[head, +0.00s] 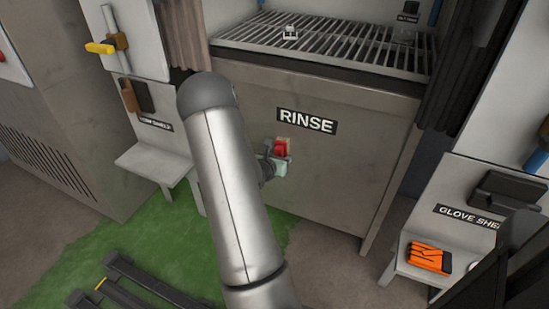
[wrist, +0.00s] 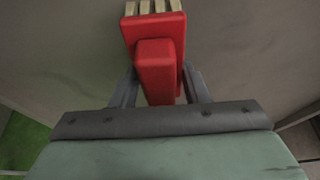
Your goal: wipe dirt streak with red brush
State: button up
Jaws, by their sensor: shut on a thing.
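The red brush (head: 281,149) is held in my gripper (head: 274,160) in front of the grey panel (head: 345,165) under the RINSE label. In the wrist view the brush (wrist: 157,65) has a red block and handle, with pale bristles (wrist: 155,7) at the top edge of the picture. The two dark fingers of my gripper (wrist: 161,84) close on the handle from both sides. I cannot tell whether the bristles touch the panel. No dirt streak stands out clearly in either view; my arm hides part of the panel in the head view.
A slatted rack (head: 320,42) sits above the panel. A glove shelf with an orange glove pack (head: 428,257) is at right. A small white shelf (head: 153,161) is at left. Green floor (head: 130,225) and a dark rail (head: 130,285) lie below.

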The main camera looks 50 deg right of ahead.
jog(key=s, duration=0.2)
jog(key=s+d+b, duration=0.1)
jog(key=shift+s, duration=0.4)
jog(key=shift+d, duration=0.1)
jog(key=s+a, duration=0.1)
jog(key=a, duration=0.5)
dwell(0.4)
jog(key=shift+s, duration=0.1)
jog(key=shift+s+a, duration=0.15)
jog(key=shift+a, duration=0.6)
jog(key=shift+s+a, duration=0.15)
jog(key=shift+a, duration=0.6)
